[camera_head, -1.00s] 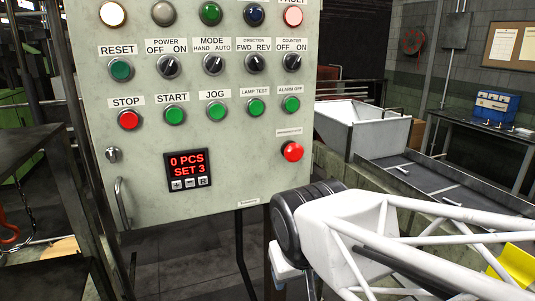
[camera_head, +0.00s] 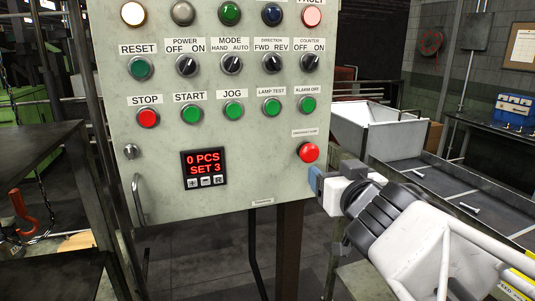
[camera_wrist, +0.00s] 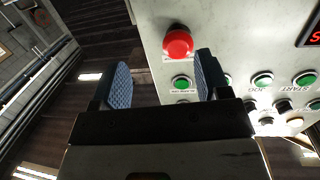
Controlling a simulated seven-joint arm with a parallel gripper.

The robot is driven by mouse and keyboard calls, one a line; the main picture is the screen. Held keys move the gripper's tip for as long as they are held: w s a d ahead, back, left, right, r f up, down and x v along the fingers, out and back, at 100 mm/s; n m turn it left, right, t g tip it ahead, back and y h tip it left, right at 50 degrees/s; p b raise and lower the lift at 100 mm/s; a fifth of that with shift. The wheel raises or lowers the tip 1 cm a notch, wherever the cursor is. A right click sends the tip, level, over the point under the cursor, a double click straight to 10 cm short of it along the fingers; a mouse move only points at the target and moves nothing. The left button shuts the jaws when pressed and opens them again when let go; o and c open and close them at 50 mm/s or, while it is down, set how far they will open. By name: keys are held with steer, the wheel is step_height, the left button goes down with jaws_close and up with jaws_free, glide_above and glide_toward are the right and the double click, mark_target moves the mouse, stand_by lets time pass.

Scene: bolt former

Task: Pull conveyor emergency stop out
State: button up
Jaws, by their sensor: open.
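The emergency stop is a red mushroom button (camera_head: 308,152) at the lower right of the grey control panel (camera_head: 222,128), under a small label. It also shows in the wrist view (camera_wrist: 178,43), above and between the fingers, nearer the right one. My gripper (camera_head: 318,180) is just below and right of the button in the head view, apart from it. In the wrist view my gripper (camera_wrist: 162,82) has its two blue-padded fingers spread wide with nothing between them. Whether the button is pressed in or out cannot be told.
A red STOP button (camera_head: 148,118) and several green buttons sit on the same panel. A display (camera_head: 204,169) reads 0 PCS, SET 3. A metal handle (camera_head: 138,199) is at the panel's lower left. A conveyor (camera_head: 450,183) with loose bolts lies to the right.

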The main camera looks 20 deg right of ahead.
mark_target(312, 155)
steer(key=shift+s+a+r+n+t+y, duration=0.3)
steer(key=shift+a+r+n+t+y, duration=0.3)
steer(key=shift+y, duration=0.3)
steer(key=shift+w+r, duration=0.1)
steer(key=shift+w, duration=0.05)
steer(key=shift+w, duration=3.8)
steer(key=shift+c, duration=0.4)
steer(key=c, duration=0.9)
steer(key=shift+s, duration=0.55)
steer(key=o, duration=1)
